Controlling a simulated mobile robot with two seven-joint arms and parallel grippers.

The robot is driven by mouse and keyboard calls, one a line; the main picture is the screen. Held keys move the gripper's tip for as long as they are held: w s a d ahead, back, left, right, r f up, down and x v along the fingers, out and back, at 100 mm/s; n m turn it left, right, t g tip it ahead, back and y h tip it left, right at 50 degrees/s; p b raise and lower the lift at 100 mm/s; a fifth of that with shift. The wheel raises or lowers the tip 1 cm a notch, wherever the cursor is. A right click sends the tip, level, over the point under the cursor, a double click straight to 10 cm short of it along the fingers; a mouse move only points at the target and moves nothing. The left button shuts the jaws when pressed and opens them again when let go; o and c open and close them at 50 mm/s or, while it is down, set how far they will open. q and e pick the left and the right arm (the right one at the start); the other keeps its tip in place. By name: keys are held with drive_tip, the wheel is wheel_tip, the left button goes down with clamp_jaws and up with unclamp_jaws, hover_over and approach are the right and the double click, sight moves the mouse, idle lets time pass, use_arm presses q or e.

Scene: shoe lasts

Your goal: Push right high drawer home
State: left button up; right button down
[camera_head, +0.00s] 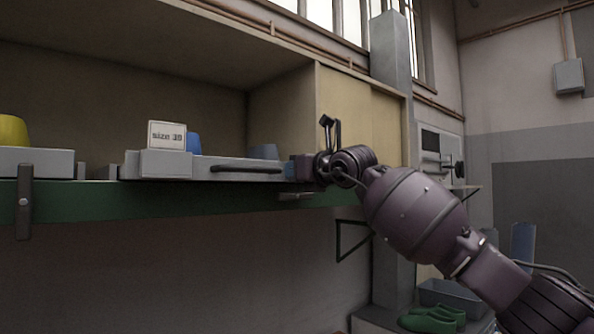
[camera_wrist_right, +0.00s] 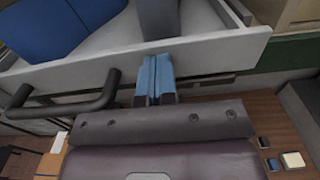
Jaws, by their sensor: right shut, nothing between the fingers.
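The right high drawer (camera_head: 200,172) is a shallow grey drawer above a green ledge in the head view, with a dark bar handle (camera_head: 245,169). Its white card appears to read "size 39" (camera_head: 167,135). My right gripper (camera_head: 297,168) is at the drawer's right end. In the right wrist view, its blue fingertips (camera_wrist_right: 155,77) are together and empty, at the drawer's front wall (camera_wrist_right: 225,53), right of the handle (camera_wrist_right: 75,108). I cannot tell whether they touch it. A blue last (camera_wrist_right: 60,25) and a grey one (camera_wrist_right: 158,18) stand in the drawer. My left gripper is out of view.
Another grey drawer (camera_head: 40,162) with a yellow last (camera_head: 14,131) is at the left. The green ledge (camera_head: 130,203) runs below both. A wall pillar (camera_head: 392,90) stands right of the cabinet. Green shoes (camera_head: 430,321) and a grey bin (camera_head: 455,297) are low at the right.

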drive_tip(key=shift+x, duration=1.8)
drive_tip(key=shift+w+a, duration=0.1)
drive_tip(key=shift+w, duration=0.05)
